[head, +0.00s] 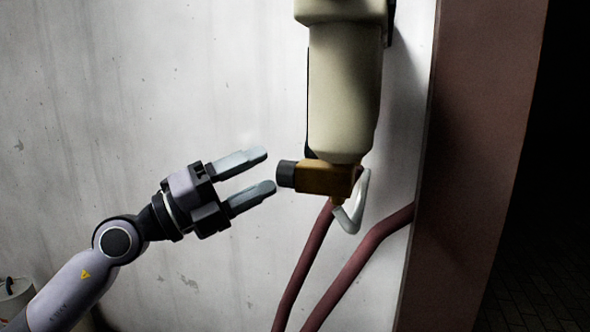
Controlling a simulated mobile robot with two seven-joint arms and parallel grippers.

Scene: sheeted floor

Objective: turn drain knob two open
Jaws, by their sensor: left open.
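The drain knob (286,174) is a dark, short cylinder on the left end of a brass valve body (322,178). The valve hangs under a cream cylindrical housing (344,95). My left gripper (267,171) is open, with its two grey fingers pointing right toward the knob. The fingertips are just left of the knob, one higher and one lower than it, and nothing is between them. Whether they touch the knob is not clear. I cannot tell a number on this knob, and no second knob shows. My right gripper is not in view.
A pale curved spout or handle (351,208) hangs at the valve's right side. Two red hoses (352,264) run down below it. A reddish-brown post (463,150) stands close on the right. A pale wall (150,90) is behind. A whitish container (14,297) sits at lower left.

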